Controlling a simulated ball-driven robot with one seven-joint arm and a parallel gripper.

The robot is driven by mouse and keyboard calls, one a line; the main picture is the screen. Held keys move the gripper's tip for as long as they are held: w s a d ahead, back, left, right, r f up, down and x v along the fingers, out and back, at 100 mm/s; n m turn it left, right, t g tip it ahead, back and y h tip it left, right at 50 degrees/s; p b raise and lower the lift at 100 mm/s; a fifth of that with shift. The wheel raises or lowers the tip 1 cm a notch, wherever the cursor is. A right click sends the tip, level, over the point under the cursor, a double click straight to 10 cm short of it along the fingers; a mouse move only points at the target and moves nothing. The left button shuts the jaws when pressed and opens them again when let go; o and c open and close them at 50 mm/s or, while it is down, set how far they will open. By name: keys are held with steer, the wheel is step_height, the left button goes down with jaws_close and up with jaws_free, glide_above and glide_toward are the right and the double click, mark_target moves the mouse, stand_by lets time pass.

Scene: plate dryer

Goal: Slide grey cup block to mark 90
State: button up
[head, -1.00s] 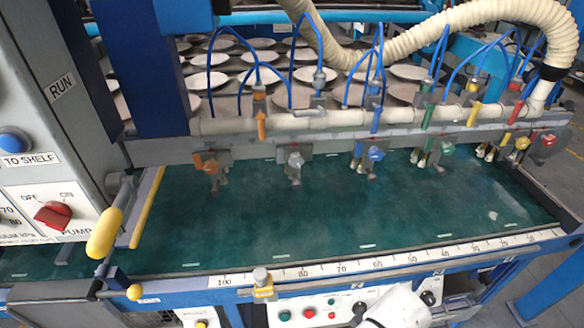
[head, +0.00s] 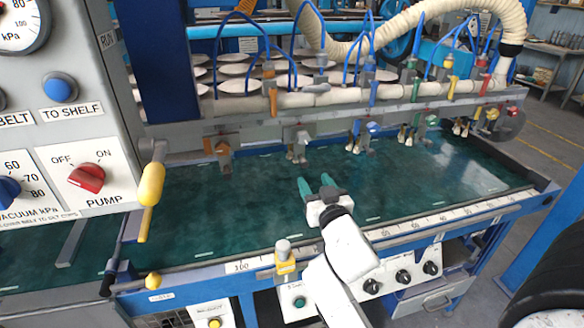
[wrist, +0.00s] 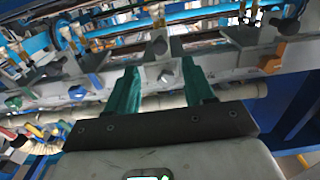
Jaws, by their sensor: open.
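The grey cup block (head: 302,138) hangs on the rail above the green belt, between the orange block (head: 220,148) and the blue block (head: 372,128). My gripper (head: 316,184) is open and empty over the belt, on the near side of the grey block and apart from it. In the wrist view, the grey block's knob (wrist: 165,76) shows between my two green fingers (wrist: 160,88). The number scale (head: 400,231) runs along the belt's near edge.
A yellow and grey clamp (head: 285,262) stands on the near edge by 100. A yellow handle (head: 151,185) sticks out by the control panel (head: 85,150). Green, yellow and red blocks hang farther right. The belt (head: 240,215) is clear.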

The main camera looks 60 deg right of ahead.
mark_target(305, 166)
steer(key=p+x, duration=0.2)
steer(key=x, duration=0.8)
steer(key=shift+a, duration=0.1)
jaws_close()
stand_by(0.4)
